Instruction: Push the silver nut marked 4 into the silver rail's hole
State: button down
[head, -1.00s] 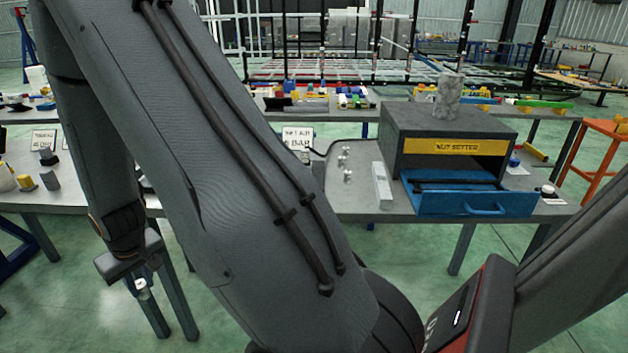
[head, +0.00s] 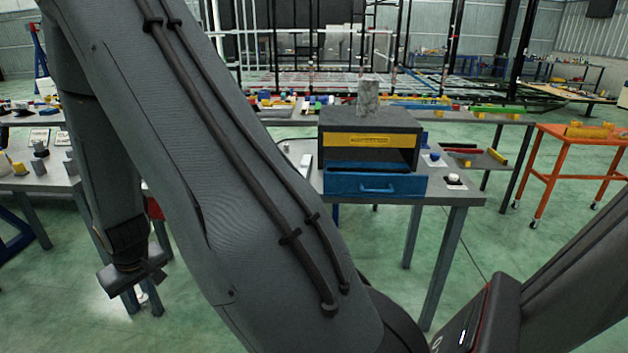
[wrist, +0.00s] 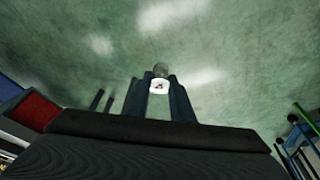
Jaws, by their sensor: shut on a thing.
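My gripper (wrist: 160,100) is shut on a small silver nut (wrist: 160,71) with a white marked face (wrist: 159,86); the mark is too small to read. In the wrist view the nut sits between the two dark fingertips, over open green floor. In the head view my gripper (head: 140,283) hangs low at the left, apart from the tables, and the nut is barely visible below it. A pale block (head: 305,166), perhaps the silver rail, shows on the middle table beside my arm. Most of it is hidden by my arm, and no hole can be seen.
A grey box labelled nut setter (head: 369,140) with a blue drawer (head: 375,186) stands on the middle table (head: 450,195). An orange cart (head: 575,145) is at the right. Another table (head: 45,178) with small parts is at the left. Green floor lies clear between them.

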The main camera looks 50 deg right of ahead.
aim_at(304, 167)
jog(key=k, duration=0.15)
jog(key=z, duration=2.05)
jog(key=i, duration=0.1)
jog(key=u, duration=0.15)
